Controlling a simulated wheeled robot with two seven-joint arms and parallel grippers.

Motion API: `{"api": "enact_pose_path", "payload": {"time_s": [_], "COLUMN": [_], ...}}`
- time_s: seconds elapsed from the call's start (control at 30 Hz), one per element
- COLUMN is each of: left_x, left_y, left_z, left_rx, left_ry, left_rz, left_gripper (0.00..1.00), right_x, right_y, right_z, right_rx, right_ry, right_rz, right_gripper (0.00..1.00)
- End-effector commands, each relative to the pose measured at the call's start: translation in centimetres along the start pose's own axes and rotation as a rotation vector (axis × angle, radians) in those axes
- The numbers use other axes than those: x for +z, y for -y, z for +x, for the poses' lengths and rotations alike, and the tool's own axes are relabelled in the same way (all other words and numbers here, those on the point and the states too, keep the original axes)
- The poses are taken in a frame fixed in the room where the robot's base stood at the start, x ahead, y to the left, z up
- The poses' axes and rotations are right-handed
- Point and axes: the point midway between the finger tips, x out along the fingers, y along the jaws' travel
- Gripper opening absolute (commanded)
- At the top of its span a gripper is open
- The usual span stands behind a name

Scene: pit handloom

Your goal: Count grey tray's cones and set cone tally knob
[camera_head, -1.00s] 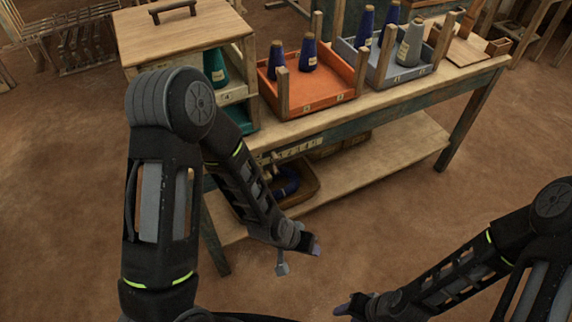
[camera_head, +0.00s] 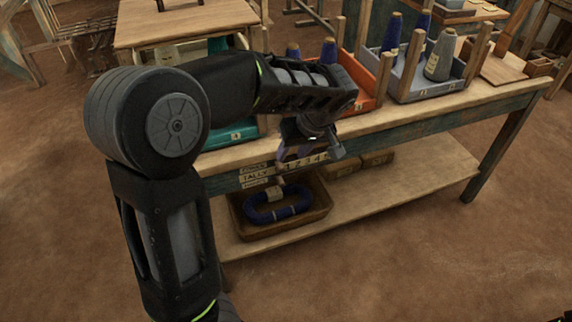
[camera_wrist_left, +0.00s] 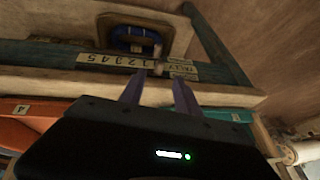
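The grey tray (camera_head: 445,88) stands on the tabletop at the right. In it I see a grey cone (camera_head: 439,58) and blue cones (camera_head: 391,36) behind it; a wooden post hides part of the inside. The cone tally strip (camera_head: 262,171) with numbers runs along the table's front edge and also shows in the left wrist view (camera_wrist_left: 112,60). A small piece that may be the tally knob (camera_wrist_left: 158,68) sits at the strip there. My left gripper (camera_head: 309,150) is open and empty before the strip, its fingers (camera_wrist_left: 158,80) pointing towards it.
An orange tray (camera_head: 368,103) with blue cones is left of the grey tray, partly behind my arm. A teal tray (camera_head: 236,136) is further left. A brown basket (camera_head: 318,222) with a blue coil sits on the lower shelf (camera_head: 400,183). Floor in front is clear.

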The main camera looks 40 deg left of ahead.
Motion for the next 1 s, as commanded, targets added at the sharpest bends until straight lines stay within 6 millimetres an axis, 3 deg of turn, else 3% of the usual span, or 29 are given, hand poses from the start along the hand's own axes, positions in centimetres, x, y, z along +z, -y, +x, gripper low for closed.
{"api": "enact_pose_path", "payload": {"time_s": [0.23, 0.6, 1.0], "left_x": [0.1, 0.1, 0.1], "left_y": [0.0, 0.0, 0.0], "left_z": [1.6, 7.0, 7.8], "left_rx": [-0.001, -0.003, 0.001], "left_ry": [0.002, 0.002, 0.001], "left_rz": [0.002, 0.002, 0.002], "left_gripper": [0.39, 0.39, 0.39], "right_x": [0.0, 0.0, 0.0], "right_y": [-0.1, -0.3, -0.3], "right_z": [0.2, 0.6, 0.7], "right_rx": [0.000, 0.000, 0.000], "right_ry": [0.000, 0.000, 0.000], "right_rz": [0.001, 0.001, 0.001], "right_gripper": [0.39, 0.39, 0.39]}}
